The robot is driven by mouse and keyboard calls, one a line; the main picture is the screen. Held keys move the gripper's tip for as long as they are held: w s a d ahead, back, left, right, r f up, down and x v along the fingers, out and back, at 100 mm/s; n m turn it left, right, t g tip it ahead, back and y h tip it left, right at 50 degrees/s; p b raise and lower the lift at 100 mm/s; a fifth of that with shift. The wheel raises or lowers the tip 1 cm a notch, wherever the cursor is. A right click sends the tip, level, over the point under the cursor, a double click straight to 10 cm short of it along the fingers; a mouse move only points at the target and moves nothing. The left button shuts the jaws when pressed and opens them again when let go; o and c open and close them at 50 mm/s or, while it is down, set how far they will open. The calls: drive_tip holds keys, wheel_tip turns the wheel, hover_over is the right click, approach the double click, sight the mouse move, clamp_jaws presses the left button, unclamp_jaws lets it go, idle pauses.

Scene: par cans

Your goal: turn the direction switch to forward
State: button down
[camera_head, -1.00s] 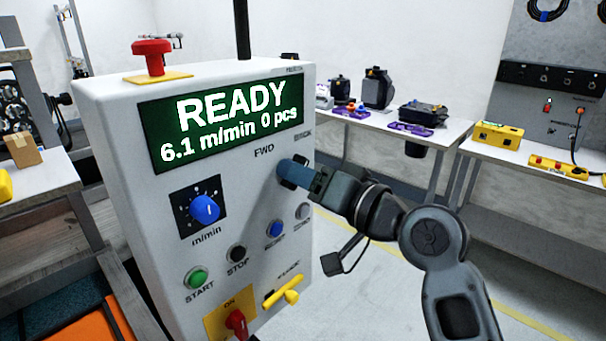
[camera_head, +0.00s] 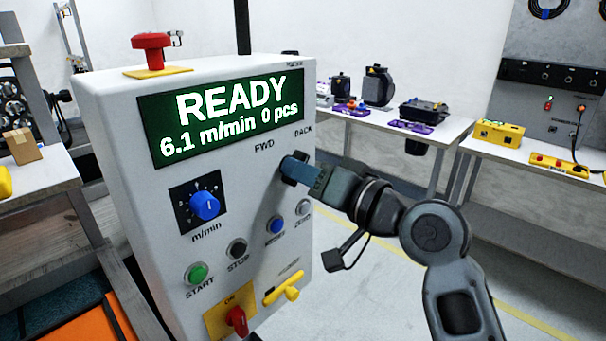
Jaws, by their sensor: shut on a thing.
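The control box (camera_head: 130,190) stands upright with a green display reading READY, 6.1 m/min, 0 pcs. Its direction switch sits below the labels FWD (camera_head: 264,146) and BACK (camera_head: 302,131). My gripper (camera_head: 292,168) is at that spot, shut on the direction switch. The switch knob is hidden by the blue fingers, so I cannot tell which label it points to.
A blue speed knob (camera_head: 204,205), a green start button (camera_head: 197,273), a black stop button (camera_head: 237,248), a blue button (camera_head: 275,227), a yellow handle (camera_head: 281,291) and a red switch (camera_head: 237,320) share the panel. A red mushroom button (camera_head: 151,50) tops the box. Floor at right is clear.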

drive_tip(key=shift+f+n+b, duration=0.15)
drive_tip(key=shift+n+b, duration=0.15)
drive_tip(key=n+b, duration=1.5)
drive_tip(key=b, duration=0.3)
drive_tip(key=shift+w+d, duration=0.1)
drive_tip(key=c, duration=1)
unclamp_jaws()
drive_tip(key=shift+c, duration=0.2)
